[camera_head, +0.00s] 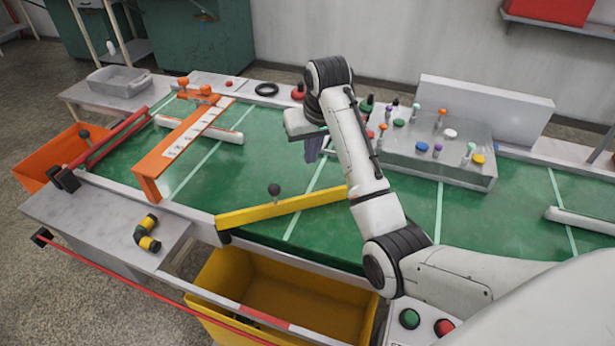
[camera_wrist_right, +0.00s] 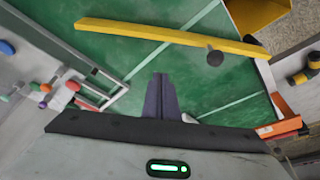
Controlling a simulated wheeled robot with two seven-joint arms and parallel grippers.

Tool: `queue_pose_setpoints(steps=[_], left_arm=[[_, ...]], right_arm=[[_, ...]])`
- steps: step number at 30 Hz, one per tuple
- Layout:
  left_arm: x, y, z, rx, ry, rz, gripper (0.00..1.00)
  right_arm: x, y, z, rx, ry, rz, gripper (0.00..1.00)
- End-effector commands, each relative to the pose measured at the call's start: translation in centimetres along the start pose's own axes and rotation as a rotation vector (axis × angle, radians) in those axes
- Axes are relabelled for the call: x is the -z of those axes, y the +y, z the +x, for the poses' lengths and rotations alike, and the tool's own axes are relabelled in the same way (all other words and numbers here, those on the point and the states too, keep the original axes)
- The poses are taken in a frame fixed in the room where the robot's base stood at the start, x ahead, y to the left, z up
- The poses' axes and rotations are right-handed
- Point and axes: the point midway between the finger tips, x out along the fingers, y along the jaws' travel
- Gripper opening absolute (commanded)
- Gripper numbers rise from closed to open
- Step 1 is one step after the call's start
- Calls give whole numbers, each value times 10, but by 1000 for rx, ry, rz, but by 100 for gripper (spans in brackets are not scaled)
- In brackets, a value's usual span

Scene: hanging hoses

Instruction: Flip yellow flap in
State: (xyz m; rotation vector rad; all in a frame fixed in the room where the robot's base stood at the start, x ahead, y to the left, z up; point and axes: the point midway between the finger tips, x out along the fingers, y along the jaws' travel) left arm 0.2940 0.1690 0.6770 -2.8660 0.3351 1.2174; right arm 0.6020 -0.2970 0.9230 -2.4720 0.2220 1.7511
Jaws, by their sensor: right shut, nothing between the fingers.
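My left gripper is not in view.
An orange guide bar (camera_head: 180,145) crosses the belt at left, with a red bar (camera_head: 110,138) beyond it. A clear box with coloured knobs (camera_head: 432,150) stands at the back right. A yellow-black piece (camera_head: 148,233) lies on the left ledge.

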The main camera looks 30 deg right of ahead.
Motion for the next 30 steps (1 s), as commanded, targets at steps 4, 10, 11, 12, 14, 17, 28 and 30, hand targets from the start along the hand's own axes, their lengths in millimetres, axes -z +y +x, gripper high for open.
queue_pose_setpoints(steps=[4, 10, 11, 12, 14, 17, 28, 30], left_arm=[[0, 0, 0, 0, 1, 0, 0], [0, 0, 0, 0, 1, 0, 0], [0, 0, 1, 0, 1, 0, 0], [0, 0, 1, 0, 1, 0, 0], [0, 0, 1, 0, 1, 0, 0], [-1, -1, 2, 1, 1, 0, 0], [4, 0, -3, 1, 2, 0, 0], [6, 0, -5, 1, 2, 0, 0]], right_arm=[[0, 0, 3, 0, -1, 0, 0], [-1, 0, 29, 0, -5, 0, 0], [-1, 0, 34, 0, -4, 0, 0], [-1, 0, 43, 0, -5, 0, 0], [-1, 0, 54, 0, -4, 0, 0], [-1, 0, 72, 0, -3, 0, 0], [-18, 0, 93, 0, 0, 0, 0], [-24, 0, 91, -1, 0, 0, 0]])
